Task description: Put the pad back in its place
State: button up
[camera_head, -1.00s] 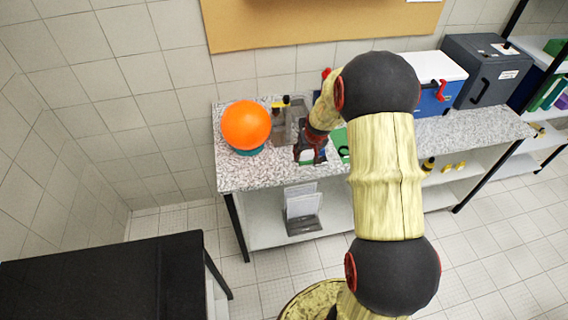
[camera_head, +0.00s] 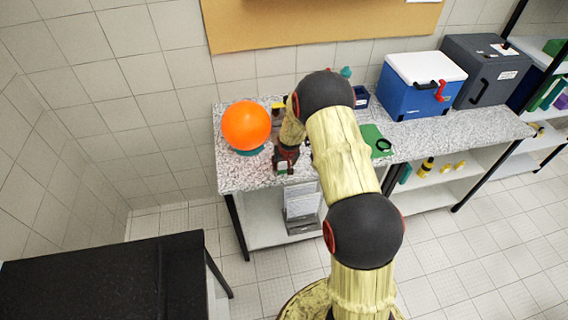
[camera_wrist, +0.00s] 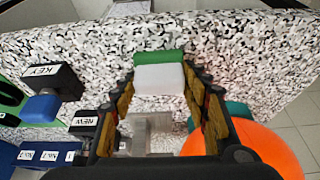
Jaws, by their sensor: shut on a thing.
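The pad (camera_wrist: 160,75), a small block with a white part and a green part, sits between the fingers of my gripper (camera_wrist: 158,88) in the wrist view. My gripper is shut on it. In the head view my gripper (camera_head: 285,160) hangs over the front left part of the speckled bench (camera_head: 235,178), just right of the orange ball (camera_head: 246,126). Only a small bit of the pad shows there. I cannot tell whether the pad touches the bench top.
The orange ball rests on a teal base close by. A grey clear container (camera_wrist: 150,132) stands behind the pad. Blocks labelled KEY (camera_wrist: 52,77) and NEW (camera_wrist: 84,122) stand near. A green mat (camera_head: 370,137) with a black ring and a blue cooler (camera_head: 415,95) are farther right.

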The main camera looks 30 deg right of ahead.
jog(key=shift+f, duration=0.15)
jog(key=o, duration=1)
